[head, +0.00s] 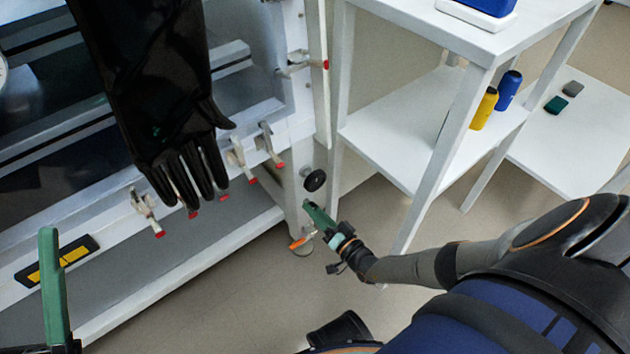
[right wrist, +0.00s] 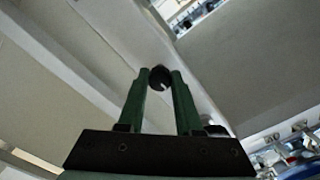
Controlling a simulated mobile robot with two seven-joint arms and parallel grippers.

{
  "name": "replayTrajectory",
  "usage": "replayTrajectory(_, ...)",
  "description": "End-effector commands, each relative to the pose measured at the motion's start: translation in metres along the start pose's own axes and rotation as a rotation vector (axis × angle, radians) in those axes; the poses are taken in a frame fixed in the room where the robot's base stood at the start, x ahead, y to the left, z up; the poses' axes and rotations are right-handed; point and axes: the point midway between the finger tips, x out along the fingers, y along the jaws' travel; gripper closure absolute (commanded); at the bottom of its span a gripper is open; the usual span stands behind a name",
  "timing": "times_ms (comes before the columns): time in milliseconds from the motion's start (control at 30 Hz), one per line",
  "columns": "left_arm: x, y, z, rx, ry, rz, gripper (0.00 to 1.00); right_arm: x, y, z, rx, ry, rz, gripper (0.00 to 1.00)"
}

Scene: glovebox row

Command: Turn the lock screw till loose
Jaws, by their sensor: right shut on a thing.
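The lock screw appears as a round black knob (right wrist: 160,77) with a pale mark, between the fingertips in the right wrist view. My right gripper (head: 308,207) is shut on it; its two green fingers (right wrist: 159,88) touch the knob's sides in the right wrist view. In the head view a black round knob (head: 314,180) shows on the glovebox's corner post, just above the fingertips; I cannot tell if it is the same knob. My left gripper (head: 52,285) shows only one green finger at the lower left, away from the screw; its opening is hidden.
A black glove (head: 155,90) hangs before the glovebox front. Several red-tipped clamps (head: 146,210) line its lower rail. A white shelf stand (head: 385,130) stands close to the right, carrying a yellow bottle (head: 484,108) and a blue bottle (head: 509,89). Free floor (head: 240,290) lies below.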

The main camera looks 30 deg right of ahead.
Motion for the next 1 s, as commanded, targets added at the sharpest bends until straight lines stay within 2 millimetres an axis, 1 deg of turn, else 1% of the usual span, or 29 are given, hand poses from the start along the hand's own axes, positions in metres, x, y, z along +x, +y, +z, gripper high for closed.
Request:
replayTrajectory(167, 0.000, 0.000, 0.000, 0.000, 0.000, 0.000, 0.50, -0.001, 0.001, 0.000, -0.004, -0.001, 0.001, 1.00)
replayTrajectory(200, 0.000, 0.000, 0.000, 0.001, 0.000, 0.001, 0.50, -0.001, 0.001, 0.000, -0.004, -0.001, 0.001, 0.65)
replayTrajectory(467, 0.000, 0.000, 0.000, 0.001, 0.000, 0.001, 0.50, -0.001, 0.001, 0.000, -0.002, -0.001, 0.000, 0.36)
replayTrajectory(667, 0.000, 0.000, 0.000, 0.000, 0.000, 0.001, 0.50, 0.000, 0.000, 0.000, -0.001, 0.000, 0.000, 0.36)
replayTrajectory(767, 0.001, 0.000, -0.001, 0.000, 0.000, 0.001, 0.50, -0.003, 0.000, 0.000, -0.001, -0.001, 0.001, 0.36)
replayTrajectory(867, 0.004, -0.002, -0.004, -0.003, 0.001, -0.001, 0.50, -0.013, -0.001, -0.001, -0.001, -0.002, 0.002, 0.36)
replayTrajectory(967, 0.009, -0.005, -0.010, -0.009, 0.004, -0.003, 0.50, -0.032, -0.001, -0.002, -0.002, -0.004, 0.003, 0.36)
replayTrajectory(1000, 0.011, -0.006, -0.012, -0.010, 0.005, -0.003, 0.50, -0.041, -0.001, -0.002, -0.002, -0.004, 0.004, 0.36)
